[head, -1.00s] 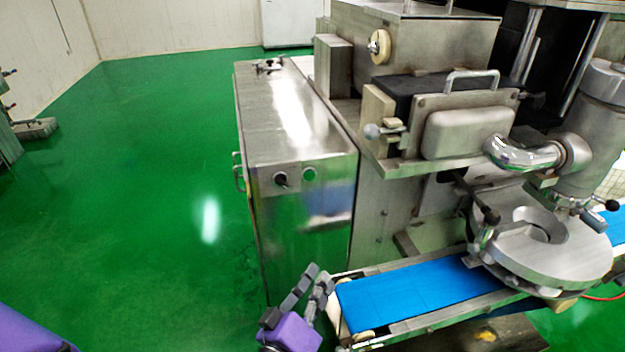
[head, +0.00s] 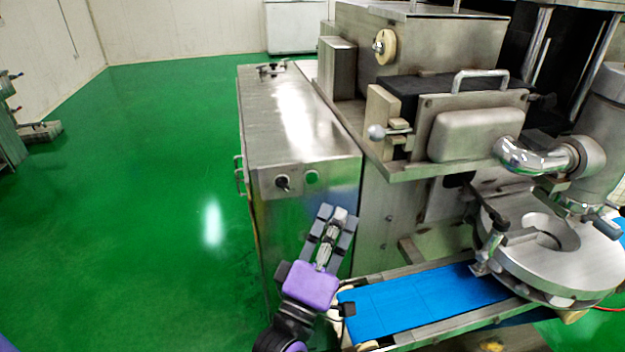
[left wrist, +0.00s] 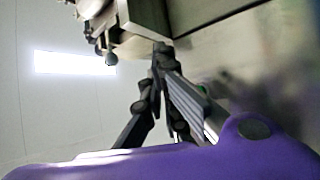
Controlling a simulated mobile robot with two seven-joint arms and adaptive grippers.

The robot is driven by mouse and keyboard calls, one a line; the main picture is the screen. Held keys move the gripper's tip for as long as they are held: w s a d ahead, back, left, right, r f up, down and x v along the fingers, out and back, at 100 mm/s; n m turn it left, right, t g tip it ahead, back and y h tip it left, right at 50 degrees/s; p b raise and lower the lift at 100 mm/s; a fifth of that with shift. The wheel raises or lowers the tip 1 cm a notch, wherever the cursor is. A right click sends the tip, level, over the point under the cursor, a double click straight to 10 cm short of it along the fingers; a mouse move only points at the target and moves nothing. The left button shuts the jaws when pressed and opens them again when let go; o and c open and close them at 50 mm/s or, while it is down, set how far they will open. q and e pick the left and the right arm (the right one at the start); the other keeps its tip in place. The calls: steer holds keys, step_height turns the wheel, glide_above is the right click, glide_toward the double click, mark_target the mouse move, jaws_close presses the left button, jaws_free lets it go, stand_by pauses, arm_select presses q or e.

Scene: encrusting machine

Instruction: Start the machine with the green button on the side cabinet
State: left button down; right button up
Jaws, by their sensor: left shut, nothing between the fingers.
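The green button (head: 312,177) sits on the upper front face of the steel side cabinet (head: 300,130), just right of a black knob switch (head: 283,183). My left gripper (head: 338,212) is in front of the cabinet's front face, below and a little right of the button, and apart from it. Its fingers point up and it is shut with nothing held. In the left wrist view the fingertips (left wrist: 160,50) are close together beside a steel surface; I cannot make out the button there. My right gripper is not in view.
The blue conveyor belt (head: 425,303) runs to the right just beside my left gripper. The machine body with its handled steel cover (head: 475,130) and round plate (head: 550,260) stands at the right. The green floor (head: 150,200) left of the cabinet is clear.

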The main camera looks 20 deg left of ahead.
mark_target(312, 178)
arm_select(q)
steer(key=w+a, duration=0.4)
steer(key=w, duration=0.2)
steer(key=shift+b, duration=0.35)
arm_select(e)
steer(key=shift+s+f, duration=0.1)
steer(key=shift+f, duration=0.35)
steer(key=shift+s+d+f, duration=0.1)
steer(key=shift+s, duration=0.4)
arm_select(q)
steer(key=shift+w+a, duration=0.1)
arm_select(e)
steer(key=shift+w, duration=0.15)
arm_select(q)
steer(key=shift+w+a, duration=0.2)
steer(key=shift+w, duration=0.05)
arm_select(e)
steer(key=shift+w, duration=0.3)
